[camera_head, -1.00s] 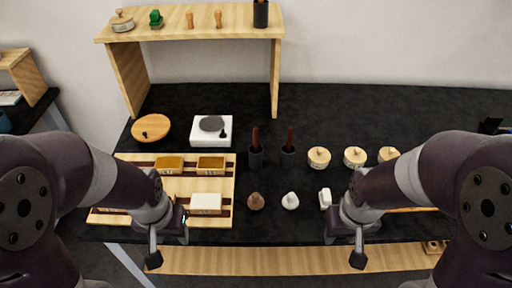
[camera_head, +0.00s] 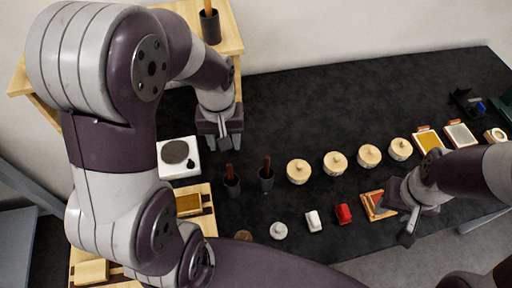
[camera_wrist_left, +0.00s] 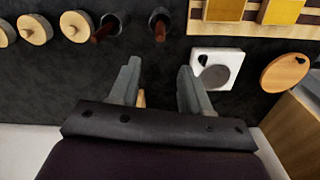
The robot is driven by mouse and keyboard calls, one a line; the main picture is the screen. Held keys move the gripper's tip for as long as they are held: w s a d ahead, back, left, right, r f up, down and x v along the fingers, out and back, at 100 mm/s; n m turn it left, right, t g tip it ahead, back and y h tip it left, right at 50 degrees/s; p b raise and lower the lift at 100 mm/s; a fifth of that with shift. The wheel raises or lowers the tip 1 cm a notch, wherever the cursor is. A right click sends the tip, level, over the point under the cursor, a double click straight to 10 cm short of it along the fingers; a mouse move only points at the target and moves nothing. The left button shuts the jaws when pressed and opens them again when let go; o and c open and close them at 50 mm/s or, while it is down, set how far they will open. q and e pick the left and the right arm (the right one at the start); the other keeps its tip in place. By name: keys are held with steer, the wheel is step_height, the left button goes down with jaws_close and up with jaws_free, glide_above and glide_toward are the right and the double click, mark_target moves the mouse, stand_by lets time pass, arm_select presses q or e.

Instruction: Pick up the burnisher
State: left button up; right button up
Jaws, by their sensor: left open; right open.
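Two dark cups (camera_head: 232,187) (camera_head: 266,180) stand on the black table, each with a reddish-brown handle (camera_head: 229,171) (camera_head: 267,165) sticking up. A third dark cup (camera_head: 210,28) on the shelf holds an orange-brown handle (camera_head: 208,6). I cannot tell which one is the burnisher. My left gripper (camera_head: 223,143) is open over the back of the table, behind the two cups. In the left wrist view it (camera_wrist_left: 158,82) shows spread fingers, with a small tan piece (camera_wrist_left: 141,98) by one finger; I cannot tell what it is. My right gripper (camera_head: 394,222) is open near a small framed panel (camera_head: 376,204).
A white block with a grey disc (camera_head: 179,157) lies left of the cups. Several round lidded boxes (camera_head: 299,171) stand to the right. The wooden shelf (camera_head: 231,38) is behind my left arm. The back middle of the table is clear.

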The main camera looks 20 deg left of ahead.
arm_select(q)
glide_above(230, 171)
step_height(230, 171, down, 5)
steer(key=shift+n, duration=0.3)
steer(key=f, duration=0.2)
steer(key=w+f+p, duration=0.1)
steer(key=f, duration=0.1)
steer(key=shift+a, duration=0.35)
step_height(230, 171, down, 3)
steer(key=shift+s+d+r, duration=0.1)
steer(key=shift+s, duration=0.05)
steer(key=shift+f, duration=0.2)
steer(key=c, duration=0.5)
jaws_close()
arm_select(e)
steer(key=shift+s+d+r, duration=0.3)
steer(key=shift+s+r, duration=0.3)
steer(key=shift+r, duration=0.2)
